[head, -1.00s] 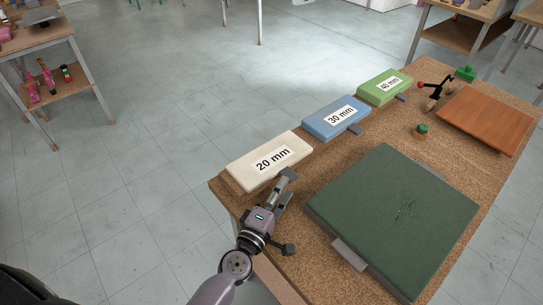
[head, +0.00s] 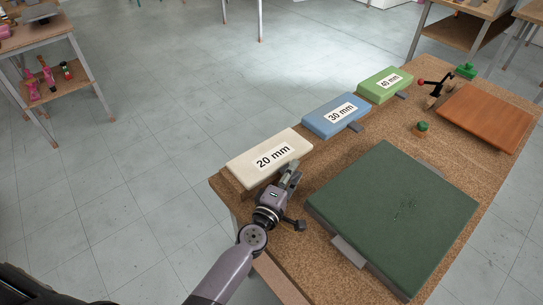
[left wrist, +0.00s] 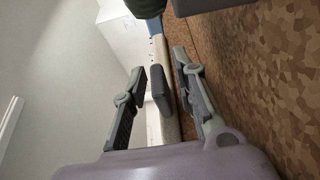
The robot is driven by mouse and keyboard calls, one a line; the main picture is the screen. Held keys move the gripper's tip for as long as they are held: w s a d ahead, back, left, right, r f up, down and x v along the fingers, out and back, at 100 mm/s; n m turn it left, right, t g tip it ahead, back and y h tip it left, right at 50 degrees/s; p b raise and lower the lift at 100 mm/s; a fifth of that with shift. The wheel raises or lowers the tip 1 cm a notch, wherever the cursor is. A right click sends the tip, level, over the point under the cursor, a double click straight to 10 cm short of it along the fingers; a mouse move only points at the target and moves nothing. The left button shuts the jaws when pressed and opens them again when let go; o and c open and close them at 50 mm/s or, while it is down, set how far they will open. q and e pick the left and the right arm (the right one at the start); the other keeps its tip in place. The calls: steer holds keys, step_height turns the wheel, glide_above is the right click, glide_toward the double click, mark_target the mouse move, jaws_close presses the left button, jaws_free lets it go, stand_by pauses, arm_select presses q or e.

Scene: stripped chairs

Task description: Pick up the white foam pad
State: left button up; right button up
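The white foam pad (head: 255,170) is a cream slab labelled "20 mm" at the near left end of the cork-topped bench. In the left wrist view its edge (left wrist: 158,50) shows as a narrow pale strip, with a dark grey tab (left wrist: 160,88) sticking out of it. My left gripper (head: 291,178) is at the pad's near right side. In the left wrist view its two fingers (left wrist: 163,88) stand apart on either side of the tab, with gaps visible. The gripper hides part of the pad's near side in the head view. My right gripper is not in view.
A blue "30 mm" pad (head: 325,112) and a green "40 mm" pad (head: 375,87) line the bench's far edge. A large dark green slab (head: 395,215) lies close right of my gripper. Beyond are a small green-topped knob (head: 422,127) and an orange-brown board (head: 490,118).

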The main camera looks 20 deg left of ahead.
arm_select(q)
jaws_close()
steer(key=shift+r, duration=0.1)
stand_by(0.5)
steer(key=shift+r, duration=0.2)
step_height(320, 180, up, 19)
steer(key=p, duration=2)
steer(key=shift+r, duration=0.2)
